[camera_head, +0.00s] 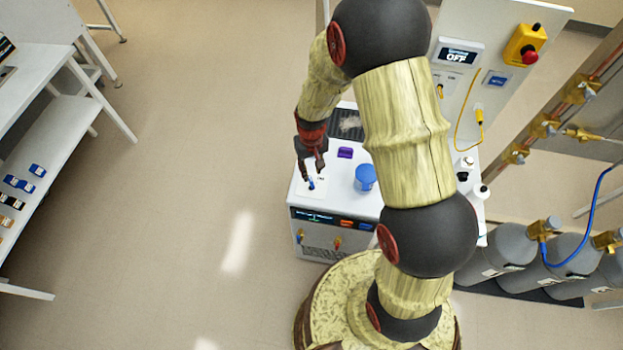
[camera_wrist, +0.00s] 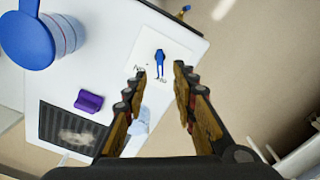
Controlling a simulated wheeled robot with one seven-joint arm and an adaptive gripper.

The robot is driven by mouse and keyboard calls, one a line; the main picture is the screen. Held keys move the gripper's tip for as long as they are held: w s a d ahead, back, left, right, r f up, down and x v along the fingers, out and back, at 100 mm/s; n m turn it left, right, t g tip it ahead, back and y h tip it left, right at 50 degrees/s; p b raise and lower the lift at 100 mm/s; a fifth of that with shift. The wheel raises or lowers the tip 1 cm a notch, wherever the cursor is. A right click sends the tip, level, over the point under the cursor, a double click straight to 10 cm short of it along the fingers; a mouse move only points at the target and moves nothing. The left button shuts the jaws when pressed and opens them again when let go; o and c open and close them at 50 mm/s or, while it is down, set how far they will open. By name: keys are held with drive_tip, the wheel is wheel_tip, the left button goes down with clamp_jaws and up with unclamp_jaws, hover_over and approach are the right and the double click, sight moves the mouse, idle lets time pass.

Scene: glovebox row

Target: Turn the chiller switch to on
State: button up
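The chiller (camera_head: 318,246) is a white box with a dark front display strip. A small blue switch lever (camera_head: 311,183) stands on a pale plate on its top, near the left corner. In the wrist view the blue switch (camera_wrist: 159,63) sits on its white plate, with printed marks too small to read. My gripper (camera_head: 312,164) hangs just above the switch, fingers pointing down. In the wrist view my gripper (camera_wrist: 160,71) is open and empty, and the switch shows between and slightly beyond its fingertips. I cannot see contact.
A blue-lidded jar (camera_head: 365,178), a purple block (camera_head: 345,153) and a dark grille (camera_head: 346,122) are on the chiller top. Behind stands a panel with a display (camera_head: 457,54) reading OFF and a yellow stop box (camera_head: 523,45).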

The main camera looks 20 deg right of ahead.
sight(311, 182)
wheel_tip(311, 182, down, 7)
drive_tip(key=shift+r, duration=0.1)
drive_tip(key=shift+c, duration=0.7)
clamp_jaws()
